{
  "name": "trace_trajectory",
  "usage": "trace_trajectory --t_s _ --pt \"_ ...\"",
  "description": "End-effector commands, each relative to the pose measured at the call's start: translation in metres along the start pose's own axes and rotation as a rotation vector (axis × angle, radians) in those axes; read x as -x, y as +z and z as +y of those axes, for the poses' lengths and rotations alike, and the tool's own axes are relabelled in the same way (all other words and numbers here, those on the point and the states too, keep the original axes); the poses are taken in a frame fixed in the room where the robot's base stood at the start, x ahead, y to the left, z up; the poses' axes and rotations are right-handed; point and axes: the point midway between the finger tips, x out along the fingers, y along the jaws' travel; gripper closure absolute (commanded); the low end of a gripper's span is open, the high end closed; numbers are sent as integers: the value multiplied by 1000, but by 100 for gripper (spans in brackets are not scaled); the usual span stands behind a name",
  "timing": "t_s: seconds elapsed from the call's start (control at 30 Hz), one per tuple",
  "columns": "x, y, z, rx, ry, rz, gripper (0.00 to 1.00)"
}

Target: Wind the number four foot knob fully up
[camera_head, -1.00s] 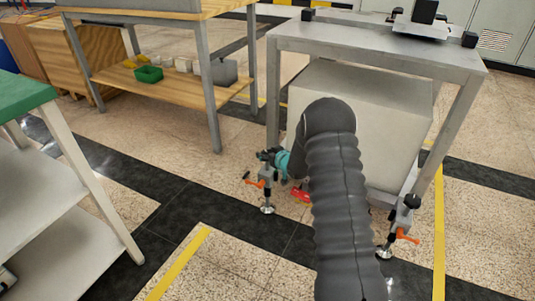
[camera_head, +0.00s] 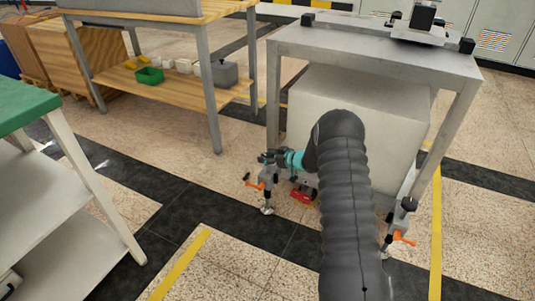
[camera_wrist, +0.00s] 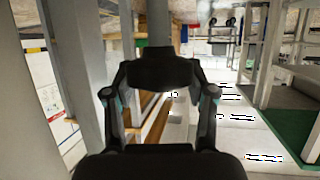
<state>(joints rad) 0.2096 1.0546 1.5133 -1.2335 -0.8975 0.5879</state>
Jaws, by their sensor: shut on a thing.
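The gantry's left foot carries a black knob (camera_wrist: 163,68), which fills the space between my fingers in the wrist view. My gripper (camera_wrist: 158,88) is shut on this knob, with one finger on each side. In the head view my gripper (camera_head: 268,157) is at the top of that left foot (camera_head: 268,187). An orange lever (camera_head: 255,184) sticks out to the left below it, and a round metal pad (camera_head: 267,210) is at the floor. My fingers mostly hide the knob there. No foot number is readable.
The grey gantry frame (camera_head: 370,45) stands over a large pale block (camera_head: 355,115). A second foot with a black knob (camera_head: 408,203) and orange lever (camera_head: 403,239) stands at the right. A red part (camera_head: 301,196) lies low beside my gripper. A wooden shelf bench (camera_head: 170,88) stands left.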

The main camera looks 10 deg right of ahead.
Motion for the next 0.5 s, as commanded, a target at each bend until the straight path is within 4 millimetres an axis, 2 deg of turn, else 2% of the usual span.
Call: trace_trajectory --t_s 0.5 --pt "-1 3 1 167 -396 1 79"
